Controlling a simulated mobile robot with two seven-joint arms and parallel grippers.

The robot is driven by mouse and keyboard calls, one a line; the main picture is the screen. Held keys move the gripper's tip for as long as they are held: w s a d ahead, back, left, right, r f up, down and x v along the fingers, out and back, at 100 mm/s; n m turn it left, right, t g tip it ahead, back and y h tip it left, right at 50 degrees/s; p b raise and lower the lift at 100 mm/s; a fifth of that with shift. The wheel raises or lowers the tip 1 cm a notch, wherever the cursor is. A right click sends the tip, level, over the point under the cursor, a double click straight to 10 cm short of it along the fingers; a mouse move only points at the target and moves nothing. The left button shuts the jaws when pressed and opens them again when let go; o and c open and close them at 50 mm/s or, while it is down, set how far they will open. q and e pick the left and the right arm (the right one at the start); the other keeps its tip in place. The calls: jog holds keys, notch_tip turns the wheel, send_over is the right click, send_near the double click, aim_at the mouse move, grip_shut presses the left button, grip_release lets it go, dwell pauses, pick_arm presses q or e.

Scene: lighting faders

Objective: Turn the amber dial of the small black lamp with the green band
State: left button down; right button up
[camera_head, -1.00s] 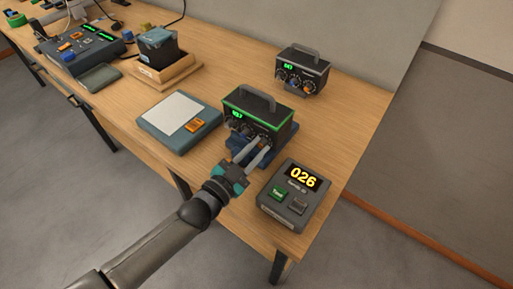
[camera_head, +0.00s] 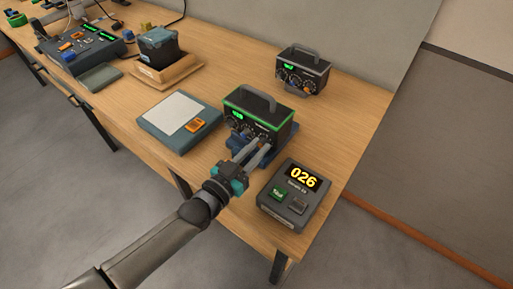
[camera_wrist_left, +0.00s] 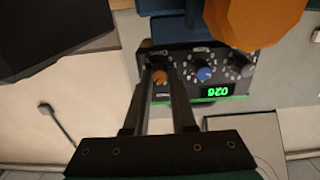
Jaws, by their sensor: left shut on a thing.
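The small black lamp with the green band (camera_head: 270,116) stands upright on a blue base (camera_head: 243,151) near the table's front edge. Its handle is on top and its dials face the front. In the left wrist view the lamp appears upside down, with the amber dial (camera_wrist_left: 160,77) between my fingertips, a blue dial (camera_wrist_left: 204,73) beside it and a black dial (camera_wrist_left: 240,65) beyond. My left gripper (camera_head: 260,150) is shut on the amber dial; its fingers also show in the wrist view (camera_wrist_left: 160,88). In the head view the fingers hide the dial. My right gripper is out of view.
A box with a yellow 026 display (camera_head: 303,178) stands close to the right of my left gripper. A similar lamp without a green band (camera_head: 303,70) stands behind. A flat pad with an orange block (camera_head: 196,124) lies to the left. Bare table is at right.

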pick_arm(q)
jog(key=c, duration=0.7)
grip_release()
jog(key=p+v, duration=0.1)
jog(key=v, duration=1.4)
jog(key=shift+s+a, duration=0.1)
